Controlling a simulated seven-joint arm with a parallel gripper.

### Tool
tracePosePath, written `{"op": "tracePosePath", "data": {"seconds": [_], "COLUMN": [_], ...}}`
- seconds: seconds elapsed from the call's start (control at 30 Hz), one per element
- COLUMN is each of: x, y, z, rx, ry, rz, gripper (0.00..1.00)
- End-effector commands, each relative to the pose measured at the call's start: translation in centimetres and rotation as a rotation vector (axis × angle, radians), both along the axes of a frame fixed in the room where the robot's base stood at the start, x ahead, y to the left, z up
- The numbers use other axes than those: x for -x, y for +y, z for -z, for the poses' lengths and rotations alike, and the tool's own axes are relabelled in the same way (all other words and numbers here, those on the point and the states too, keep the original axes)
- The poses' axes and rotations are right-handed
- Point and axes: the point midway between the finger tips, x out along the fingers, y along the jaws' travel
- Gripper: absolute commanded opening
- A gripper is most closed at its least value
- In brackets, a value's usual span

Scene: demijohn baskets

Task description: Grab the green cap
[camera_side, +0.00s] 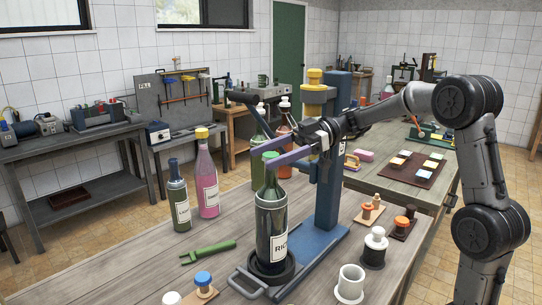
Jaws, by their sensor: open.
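The green cap (271,176) sits on top of a dark labelled bottle (271,225), which stands upright on the round black base of a blue press. My gripper (260,155) reaches in from the right with its two purple fingers apart and level. The nearer finger crosses the top of the cap in the picture, and the farther finger passes behind it. I cannot tell whether the fingers are around the cap or just above it. Nothing is seen held between them.
The blue press column (328,200) stands right beside the bottle, with a yellow-topped head above. A pink bottle (208,185) and a dark green bottle (178,205) stand to the left. A green wrench-like tool (209,251) lies in front. A white cup (350,284) stands at the front right.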

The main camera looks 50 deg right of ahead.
Motion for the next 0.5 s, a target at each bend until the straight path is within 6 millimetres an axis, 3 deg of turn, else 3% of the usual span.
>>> {"op": "tracePosePath", "data": {"seconds": [0.17,0.5], "x": [-0.01,0.00], "y": [-0.01,-0.03], "z": [0.00,-0.01], "rx": [0.000,0.000], "ry": [0.000,0.000], "rz": [0.000,0.000], "gripper": [0.81,0.20]}}
